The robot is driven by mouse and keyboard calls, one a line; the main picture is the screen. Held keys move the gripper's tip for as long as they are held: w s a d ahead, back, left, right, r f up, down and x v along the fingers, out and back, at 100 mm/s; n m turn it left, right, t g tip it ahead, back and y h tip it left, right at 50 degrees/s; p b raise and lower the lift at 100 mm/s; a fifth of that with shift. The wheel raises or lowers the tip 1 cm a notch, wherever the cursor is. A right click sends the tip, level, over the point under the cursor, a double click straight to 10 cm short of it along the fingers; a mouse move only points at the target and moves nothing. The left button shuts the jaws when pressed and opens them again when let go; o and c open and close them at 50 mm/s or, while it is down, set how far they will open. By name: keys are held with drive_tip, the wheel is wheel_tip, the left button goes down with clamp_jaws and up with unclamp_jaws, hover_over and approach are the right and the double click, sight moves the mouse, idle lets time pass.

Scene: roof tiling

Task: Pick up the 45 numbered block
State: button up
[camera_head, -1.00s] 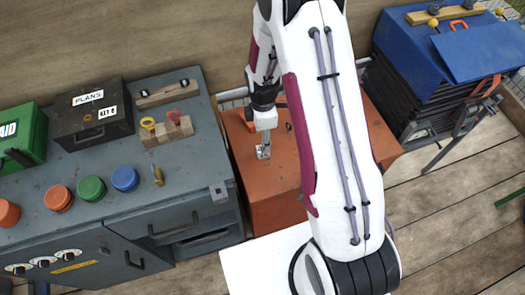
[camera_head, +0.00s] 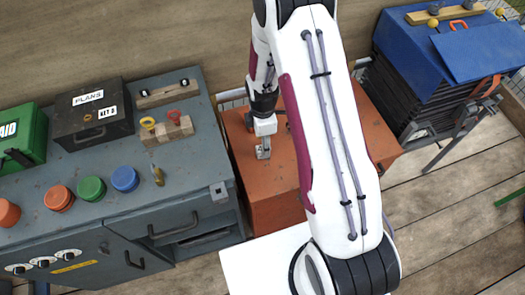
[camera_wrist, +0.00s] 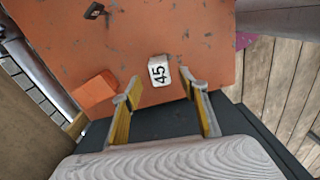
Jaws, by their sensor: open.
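The white block numbered 45 (camera_wrist: 160,71) lies on the orange-red worn top (camera_wrist: 125,35) of a cabinet, its number turned sideways in the wrist view. My gripper (camera_wrist: 161,86) is open, with one yellow-padded finger to the left and one to the right. The block appears just beyond the fingertips, roughly centred between them, and nothing is held. In the head view my gripper (camera_head: 263,152) hangs over the orange cabinet (camera_head: 280,205). I cannot make out the block there.
An orange brick (camera_wrist: 95,90) lies left of the block in the wrist view, and a small dark item (camera_wrist: 95,11) is farther off. The grey workbench (camera_head: 200,165) stands left of the cabinet, with pots and a toolbox. A blue case (camera_head: 480,50) stands at right.

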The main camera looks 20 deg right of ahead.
drive_tip(key=shift+f, duration=2.4)
drive_tip(key=c, duration=1.2)
